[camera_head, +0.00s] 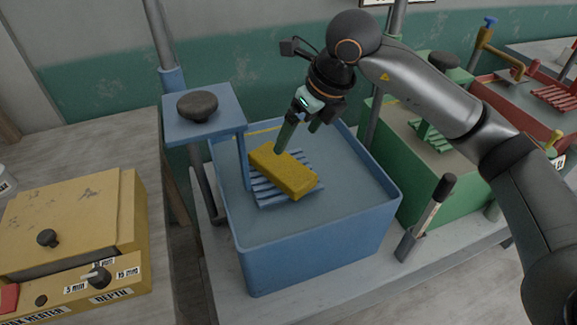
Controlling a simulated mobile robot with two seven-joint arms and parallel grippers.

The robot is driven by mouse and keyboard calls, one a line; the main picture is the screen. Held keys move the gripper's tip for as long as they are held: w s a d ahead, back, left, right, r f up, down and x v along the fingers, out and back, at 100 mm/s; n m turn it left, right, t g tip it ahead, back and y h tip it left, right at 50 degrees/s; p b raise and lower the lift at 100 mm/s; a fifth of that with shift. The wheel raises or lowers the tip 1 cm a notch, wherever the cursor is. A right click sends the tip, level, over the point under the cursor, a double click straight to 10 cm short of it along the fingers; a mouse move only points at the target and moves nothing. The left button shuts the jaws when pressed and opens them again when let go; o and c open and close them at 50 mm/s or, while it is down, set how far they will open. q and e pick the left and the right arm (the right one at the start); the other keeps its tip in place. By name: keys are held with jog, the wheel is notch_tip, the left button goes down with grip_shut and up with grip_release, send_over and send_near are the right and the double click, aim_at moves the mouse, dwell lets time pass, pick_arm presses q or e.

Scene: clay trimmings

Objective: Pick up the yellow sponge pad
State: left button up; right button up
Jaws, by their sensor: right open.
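The yellow sponge pad (285,173) lies on a slatted blue rack (262,193) inside the blue basin (318,250). It is a rectangular block lying slantwise. My right gripper (299,141) comes down from above, just behind the pad in the picture. Its fingers are apart with nothing between them. One fingertip overlaps the pad's far edge in the picture; I cannot tell whether it touches. My left gripper is not in the view.
A blue post with a black knob (197,104) rises at the basin's left corner. A green basin (433,170) stands to the right, with a black-handled lever (428,215) between. A yellow wax heater (75,235) stands at lower left. The basin's front right floor is bare.

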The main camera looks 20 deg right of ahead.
send_over(281, 163)
jog(key=s+d, duration=0.2)
jog(key=s, duration=0.1)
jog(key=f, duration=0.6)
jog(key=shift+w+a+f+p, duration=0.15)
jog(key=shift+a+f+p, duration=0.1)
jog(key=shift+p, duration=0.1)
jog(key=p+x, duration=0.1)
jog(key=x, duration=0.4)
jog(key=shift+w+a, duration=0.15)
jog(key=shift+w, duration=0.05)
jog(key=shift+r, duration=0.1)
jog(key=c, duration=1.2)
jog(key=shift+c, duration=0.2)
